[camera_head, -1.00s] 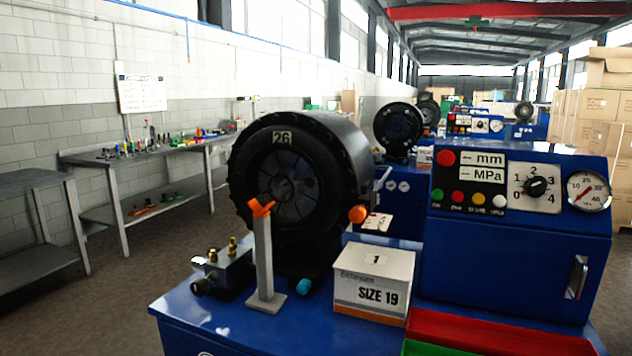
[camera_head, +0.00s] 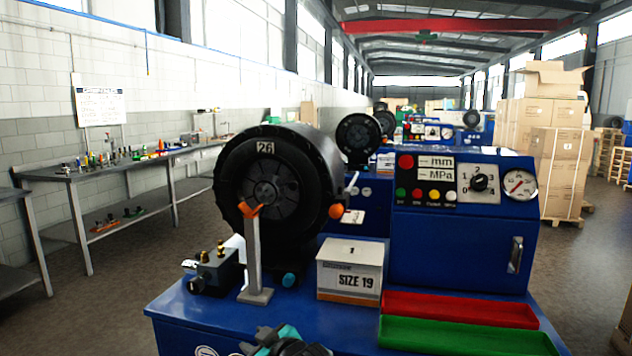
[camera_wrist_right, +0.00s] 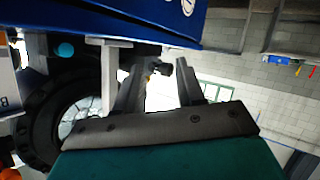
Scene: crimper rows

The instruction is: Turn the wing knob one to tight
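No part is labelled as wing knob one, so I cannot tell which it is. A dark valve block (camera_head: 218,270) with brass fittings and a black round knob (camera_head: 195,286) sits at the machine's left front. Beside it stands a grey post (camera_head: 254,262) with an orange forked top (camera_head: 250,210). A teal knob (camera_head: 289,280) is low by the crimper head (camera_head: 270,185). My right gripper (camera_head: 272,337) is at the bottom, before the bench's front edge. In the right wrist view its fingers (camera_wrist_right: 160,75) are apart and empty, with the block (camera_wrist_right: 155,68) beyond them. My left gripper is not in view.
A SIZE 19 box (camera_head: 349,270) stands right of the post. Red (camera_head: 460,309) and green (camera_head: 465,336) trays lie at the front right. The control cabinet (camera_head: 460,245) rises behind. A grey workbench (camera_head: 130,167) is at the left wall.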

